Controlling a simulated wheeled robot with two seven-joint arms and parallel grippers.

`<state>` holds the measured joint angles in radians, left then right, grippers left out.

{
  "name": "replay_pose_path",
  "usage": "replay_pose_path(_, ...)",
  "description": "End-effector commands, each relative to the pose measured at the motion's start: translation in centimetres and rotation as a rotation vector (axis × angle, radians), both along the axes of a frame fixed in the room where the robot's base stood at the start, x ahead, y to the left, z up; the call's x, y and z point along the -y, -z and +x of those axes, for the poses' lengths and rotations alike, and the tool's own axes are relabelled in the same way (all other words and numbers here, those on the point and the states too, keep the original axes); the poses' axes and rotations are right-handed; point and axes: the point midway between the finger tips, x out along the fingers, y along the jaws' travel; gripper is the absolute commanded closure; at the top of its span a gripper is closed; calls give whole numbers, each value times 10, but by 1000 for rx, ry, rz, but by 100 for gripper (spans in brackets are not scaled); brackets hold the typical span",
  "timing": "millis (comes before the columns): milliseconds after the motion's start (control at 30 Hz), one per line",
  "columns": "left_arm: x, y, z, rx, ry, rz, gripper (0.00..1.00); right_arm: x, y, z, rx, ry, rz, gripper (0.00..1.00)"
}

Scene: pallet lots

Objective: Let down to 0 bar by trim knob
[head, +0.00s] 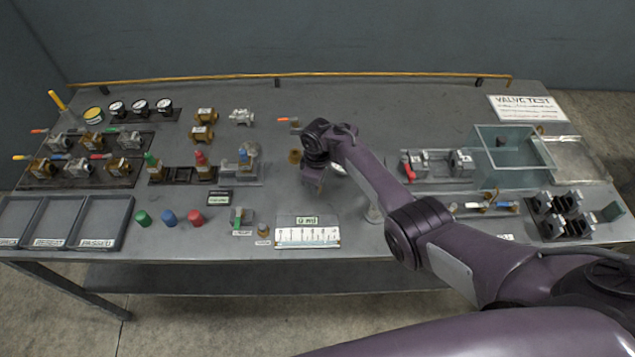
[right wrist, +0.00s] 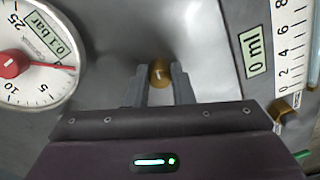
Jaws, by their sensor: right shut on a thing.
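The trim knob (right wrist: 159,74), a small brass knob with a pale mark on its top, sits between the two grey fingers of my right gripper (right wrist: 160,88) in the right wrist view. The fingers are shut on its sides. In the head view my right gripper (head: 313,180) points down at the middle of the bench and hides the knob. The round gauge (right wrist: 38,50) is at the left of the right wrist view, cut by the frame edge. Its display (right wrist: 41,35) reads 0.1 bar, and its red needle points right. My left gripper is not in view.
A white measuring scale (head: 307,237) with a 0 ml display (head: 307,220) lies near the front edge. A brass fitting (head: 295,157) stands just left of my gripper. A clear-walled tank (head: 512,178) stands at the right. Empty trays (head: 103,222) are at front left.

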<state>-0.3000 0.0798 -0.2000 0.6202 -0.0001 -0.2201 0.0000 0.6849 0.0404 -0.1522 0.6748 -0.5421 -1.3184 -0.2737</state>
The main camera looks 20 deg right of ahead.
Motion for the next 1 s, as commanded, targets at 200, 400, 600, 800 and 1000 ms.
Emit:
replay_pose_path(200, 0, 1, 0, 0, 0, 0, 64, 1, 0, 1, 0, -205, -1, 100)
replay_pose_path(400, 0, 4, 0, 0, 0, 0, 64, 0, 0, 1, 2, -394, -1, 100)
replay_pose_path(600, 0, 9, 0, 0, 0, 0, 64, 1, 0, 1, 1, -584, -1, 100)
replay_pose_path(800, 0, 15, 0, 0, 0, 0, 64, 0, 1, 1, 1, -774, -1, 100)
replay_pose_path(1000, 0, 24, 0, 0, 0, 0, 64, 0, 2, 1, 1, -965, -1, 100)
